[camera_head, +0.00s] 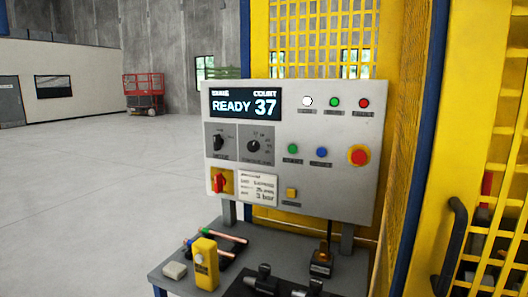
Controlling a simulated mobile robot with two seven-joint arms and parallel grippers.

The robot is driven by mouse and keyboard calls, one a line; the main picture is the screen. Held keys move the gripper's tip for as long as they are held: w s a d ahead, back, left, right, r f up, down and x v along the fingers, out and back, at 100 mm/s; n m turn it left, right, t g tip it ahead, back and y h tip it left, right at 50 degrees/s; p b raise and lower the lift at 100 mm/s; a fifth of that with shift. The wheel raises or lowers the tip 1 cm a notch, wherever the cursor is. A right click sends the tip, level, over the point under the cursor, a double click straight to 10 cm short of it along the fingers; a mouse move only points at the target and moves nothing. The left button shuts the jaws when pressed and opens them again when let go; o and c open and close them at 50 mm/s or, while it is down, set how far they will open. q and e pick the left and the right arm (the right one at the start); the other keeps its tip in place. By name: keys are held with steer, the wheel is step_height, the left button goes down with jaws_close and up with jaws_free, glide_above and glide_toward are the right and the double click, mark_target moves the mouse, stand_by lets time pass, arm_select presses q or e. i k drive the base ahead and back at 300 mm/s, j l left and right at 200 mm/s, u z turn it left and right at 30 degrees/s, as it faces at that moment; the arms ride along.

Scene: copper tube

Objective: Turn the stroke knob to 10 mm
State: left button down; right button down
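The grey control panel (330,180) faces me upright. Two black knobs sit side by side on its left half. The right knob (253,146) has a ring of small scale marks around it and seems to be the stroke knob; the label beneath is too blurred to read. I cannot tell which mark it points at. The left knob (218,142) sits on its own plate and its label is also unreadable. The display (246,104) above them reads READY and 37. Neither of my grippers is in view.
Lamps, push buttons and a red emergency stop (358,156) fill the panel's right half. A red rotary switch (219,182) is lower left. The bench (180,285) below carries copper tubes (222,235), a yellow device (205,262) and black fixtures. Yellow guarding (405,110) stands right; open floor lies left.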

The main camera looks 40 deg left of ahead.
mark_target(253, 146)
steer(key=k+j+u, duration=0.1)
steer(key=u, duration=1.1)
steer(key=k+j, duration=0.05)
